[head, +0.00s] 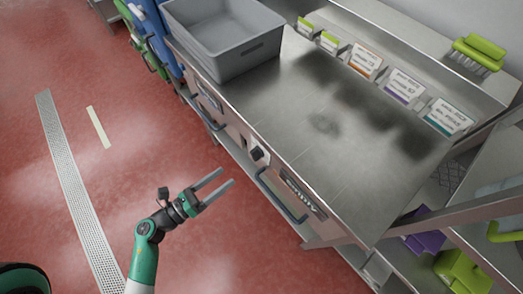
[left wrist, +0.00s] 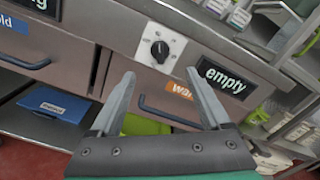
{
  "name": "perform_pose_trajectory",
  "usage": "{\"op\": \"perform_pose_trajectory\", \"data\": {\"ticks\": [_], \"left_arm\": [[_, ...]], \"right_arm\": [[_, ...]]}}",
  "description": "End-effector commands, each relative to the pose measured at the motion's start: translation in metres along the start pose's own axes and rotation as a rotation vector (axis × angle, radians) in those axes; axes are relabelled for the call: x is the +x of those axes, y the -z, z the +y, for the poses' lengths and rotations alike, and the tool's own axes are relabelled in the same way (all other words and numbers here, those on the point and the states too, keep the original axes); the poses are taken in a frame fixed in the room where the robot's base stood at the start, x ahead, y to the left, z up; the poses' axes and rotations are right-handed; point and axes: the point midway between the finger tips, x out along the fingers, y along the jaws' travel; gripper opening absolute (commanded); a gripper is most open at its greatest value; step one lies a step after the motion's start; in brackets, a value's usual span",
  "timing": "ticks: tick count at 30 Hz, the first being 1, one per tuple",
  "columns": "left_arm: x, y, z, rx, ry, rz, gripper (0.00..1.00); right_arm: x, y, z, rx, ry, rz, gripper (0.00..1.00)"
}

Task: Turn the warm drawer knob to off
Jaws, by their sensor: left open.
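The black knob (head: 258,154) sits on a white plate on the front face of the steel counter. In the left wrist view the knob (left wrist: 160,50) has a white pointer mark that looks close to upright; the plate's markings are too small to read. My left gripper (head: 227,176) is open and empty in front of the counter, apart from the knob. In the left wrist view its fingertips (left wrist: 160,74) lie below the knob, one to each side. The orange warm drawer label (left wrist: 180,90) is partly hidden by the right finger. My right gripper is not in view.
A grey bin (head: 225,40) stands on the counter's far left end. Drawer handles (head: 283,197) stick out from the counter front. An "empty" sign (left wrist: 223,79) is right of the knob. The red floor (head: 130,140) left of the counter is mostly clear.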

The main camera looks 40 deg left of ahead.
Motion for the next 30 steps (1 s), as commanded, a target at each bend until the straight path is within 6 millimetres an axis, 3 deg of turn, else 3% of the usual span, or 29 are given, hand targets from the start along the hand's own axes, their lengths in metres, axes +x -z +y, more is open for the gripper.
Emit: {"op": "perform_pose_trajectory", "data": {"ticks": [25,30], "left_arm": [[0.102,0.000,-0.002,0.001,0.005,-0.001,0.81],[0.103,-0.001,-0.001,0.000,0.002,-0.001,0.81]], "right_arm": [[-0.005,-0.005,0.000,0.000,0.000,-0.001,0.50],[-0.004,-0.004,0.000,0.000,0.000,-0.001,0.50]]}}
